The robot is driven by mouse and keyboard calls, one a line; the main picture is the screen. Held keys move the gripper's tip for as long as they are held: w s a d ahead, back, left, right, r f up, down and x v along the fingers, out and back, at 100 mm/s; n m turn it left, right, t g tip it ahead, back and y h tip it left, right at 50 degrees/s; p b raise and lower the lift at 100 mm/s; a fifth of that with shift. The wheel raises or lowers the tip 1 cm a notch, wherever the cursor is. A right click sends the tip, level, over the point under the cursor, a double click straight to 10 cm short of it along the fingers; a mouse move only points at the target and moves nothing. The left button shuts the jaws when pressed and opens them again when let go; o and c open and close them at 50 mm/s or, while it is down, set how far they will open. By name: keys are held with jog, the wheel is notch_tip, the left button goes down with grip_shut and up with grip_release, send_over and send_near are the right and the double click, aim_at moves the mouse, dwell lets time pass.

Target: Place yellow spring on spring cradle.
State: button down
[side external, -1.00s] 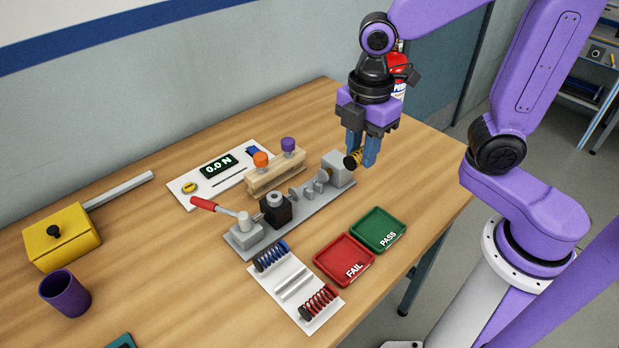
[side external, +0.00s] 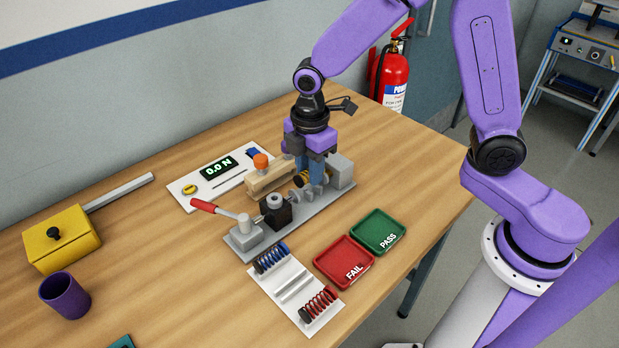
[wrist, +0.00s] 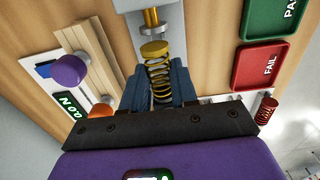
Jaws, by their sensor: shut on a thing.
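The yellow spring (wrist: 158,77) is between the two blue fingers of my gripper (wrist: 158,88) in the wrist view, with a yellow cap at its far end. In the side external view, my gripper (side external: 316,180) is low over the grey test fixture (side external: 250,240), and only a bit of the yellow spring (side external: 301,179) shows beside the fingers. The spring cradle on the fixture is mostly hidden behind the fingers. I cannot tell whether the spring touches it. In the wrist view a brass rod with a metal disc (wrist: 151,22) lies just beyond the yellow cap.
A wooden block with an orange knob (side external: 261,160) stands close behind the fixture. A red-handled lever (side external: 204,205) is at its left end. The red FAIL tray (side external: 330,253), green PASS tray (side external: 366,224) and white rack (side external: 272,284) with blue and red springs lie in front.

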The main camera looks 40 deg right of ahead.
jog(key=shift+f, duration=1.55)
jog(key=shift+f, duration=0.15)
jog(key=c, duration=0.9)
grip_release()
notch_tip(320, 180, up, 12)
jog(key=shift+r, duration=0.2)
jog(key=s+d+m, duration=0.1)
jog(key=s+d, duration=0.2)
jog(key=s, duration=0.5)
jog(key=s+d+f+m, duration=0.1)
jog(key=s+d+m, duration=0.1)
jog(key=s, duration=0.5)
jog(key=s+d+m, duration=0.2)
jog(key=s+d, duration=0.2)
jog(key=s, duration=0.4)
jog(key=shift+s+d+f, duration=0.2)
jog(key=shift+s+f, duration=0.05)
jog(key=shift+s, duration=0.05)
